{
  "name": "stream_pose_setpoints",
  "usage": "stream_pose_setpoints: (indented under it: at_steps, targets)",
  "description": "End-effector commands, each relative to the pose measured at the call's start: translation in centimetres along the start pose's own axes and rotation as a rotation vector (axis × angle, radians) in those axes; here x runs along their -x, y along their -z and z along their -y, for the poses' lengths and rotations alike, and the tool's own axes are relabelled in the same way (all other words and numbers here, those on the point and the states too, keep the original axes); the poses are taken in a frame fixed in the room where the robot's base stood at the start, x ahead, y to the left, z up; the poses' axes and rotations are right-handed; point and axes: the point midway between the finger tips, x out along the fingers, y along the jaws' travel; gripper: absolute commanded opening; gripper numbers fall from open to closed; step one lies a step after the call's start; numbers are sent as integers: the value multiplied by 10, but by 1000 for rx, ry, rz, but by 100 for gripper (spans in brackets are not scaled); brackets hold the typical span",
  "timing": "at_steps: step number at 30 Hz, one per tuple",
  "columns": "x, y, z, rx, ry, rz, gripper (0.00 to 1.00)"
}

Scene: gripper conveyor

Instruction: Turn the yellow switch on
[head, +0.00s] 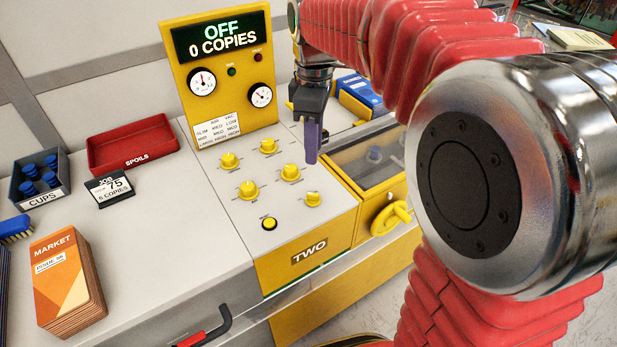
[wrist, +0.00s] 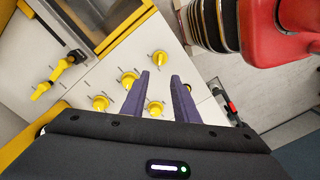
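The yellow machine marked TWO (head: 309,252) has a pale top panel with several yellow knobs. One yellow knob (head: 313,198) sits at the front right of the panel; others are a middle-right knob (head: 290,173), a left knob (head: 248,190) and two at the back. I cannot tell which one is the yellow switch. The display (head: 222,33) reads OFF, 0 COPIES. My gripper (head: 311,158) points down above the panel's right back edge. In the wrist view its two purple fingers (wrist: 160,75) are apart and empty, with yellow knobs (wrist: 128,79) beyond them.
A red SPOILS tray (head: 133,143), CUPS bin (head: 40,180) and MARKET stack (head: 67,278) stand left.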

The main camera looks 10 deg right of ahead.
Motion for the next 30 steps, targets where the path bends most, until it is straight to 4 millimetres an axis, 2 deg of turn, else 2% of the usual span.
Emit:
stream_pose_setpoints:
  at_steps: [14,20,30]
  targets:
    - [-6,0,0,0,1,1,27]
    - [-28,-1,0,0,3,2,27]
    - [-80,-1,0,-1,3,2,27]
